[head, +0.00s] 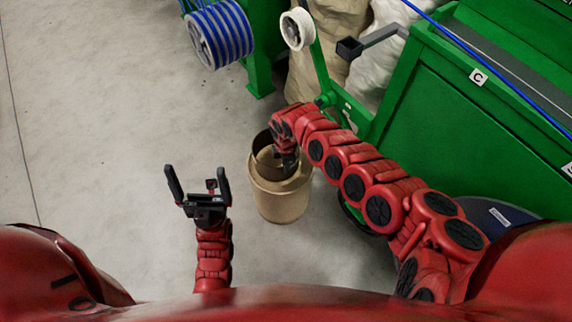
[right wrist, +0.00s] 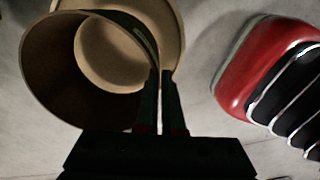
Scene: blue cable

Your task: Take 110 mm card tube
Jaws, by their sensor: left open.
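A brown card tube (head: 262,168) stands upright, partly inside or on top of a wider tan cardboard drum (head: 281,205); I cannot tell how deep it sits. In the right wrist view the tube's round open end (right wrist: 50,75) fills the upper left, with the tan drum's rim (right wrist: 172,30) behind it. My right gripper (head: 288,170) reaches down at the tube's right side. Its two dark fingers (right wrist: 160,100) are close together with the tube's thin wall between them. My left gripper (head: 197,185) is open and empty, left of the drum, fingers pointing away from me.
A green machine (head: 430,95) stands at the right, with a blue cable (head: 500,78) across it. A blue cable reel (head: 220,35) and a white roller (head: 297,28) are at the back. Pale sacks (head: 375,70) stand behind. The grey floor at left is clear.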

